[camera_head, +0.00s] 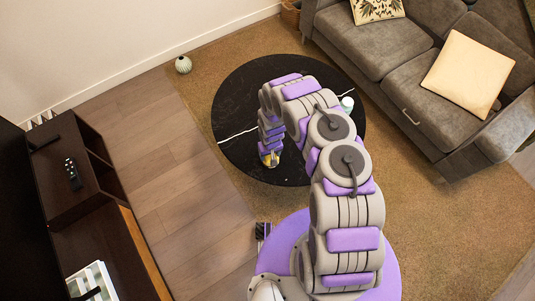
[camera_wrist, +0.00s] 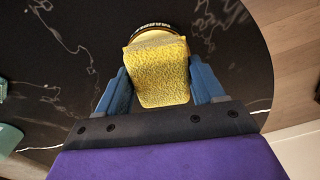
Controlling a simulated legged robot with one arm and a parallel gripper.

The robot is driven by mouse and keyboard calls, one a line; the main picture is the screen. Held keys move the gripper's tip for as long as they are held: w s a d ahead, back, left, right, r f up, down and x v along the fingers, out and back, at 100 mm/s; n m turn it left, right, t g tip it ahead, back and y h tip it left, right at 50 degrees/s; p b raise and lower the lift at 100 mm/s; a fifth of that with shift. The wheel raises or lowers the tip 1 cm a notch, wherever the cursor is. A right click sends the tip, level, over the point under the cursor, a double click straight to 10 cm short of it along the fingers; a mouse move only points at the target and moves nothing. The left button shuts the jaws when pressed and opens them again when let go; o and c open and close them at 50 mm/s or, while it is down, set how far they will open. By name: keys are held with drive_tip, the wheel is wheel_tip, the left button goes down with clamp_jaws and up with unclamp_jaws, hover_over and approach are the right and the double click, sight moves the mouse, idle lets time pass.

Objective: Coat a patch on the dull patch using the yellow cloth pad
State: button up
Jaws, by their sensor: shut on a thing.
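My gripper (camera_wrist: 160,85) is shut on the yellow cloth pad (camera_wrist: 160,72), a rough block held between the two blue fingers in the wrist view. A round tin (camera_wrist: 153,29) with a dark, lettered, yellow-edged rim shows just beyond the pad, which hides most of it. I cannot tell whether pad and tin touch. In the head view my gripper (camera_head: 270,158) is over the near-left part of the round black table (camera_head: 235,105), with a bit of yellow at its tip. I cannot make out the dull patch in either view.
A pale green-and-white container (camera_head: 347,104) stands on the table's right side, partly behind my arm. A grey sofa (camera_head: 410,65) with cushions is at right. A dark cabinet (camera_head: 75,190) with a remote (camera_head: 73,174) is at left. A ribbed vase (camera_head: 183,64) stands near the wall.

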drive_tip(key=shift+d+f, duration=0.1)
drive_tip(key=shift+d, duration=0.35)
drive_tip(key=shift+a+f+b, duration=0.2)
drive_tip(key=shift+a+b, duration=0.1)
drive_tip(key=shift+a, duration=0.2)
drive_tip(key=shift+d, duration=0.4)
drive_tip(key=shift+a+f, duration=0.1)
drive_tip(key=shift+a, duration=0.2)
drive_tip(key=shift+d, duration=0.15)
drive_tip(key=shift+r+p, duration=3.1)
drive_tip(key=shift+r, duration=0.45)
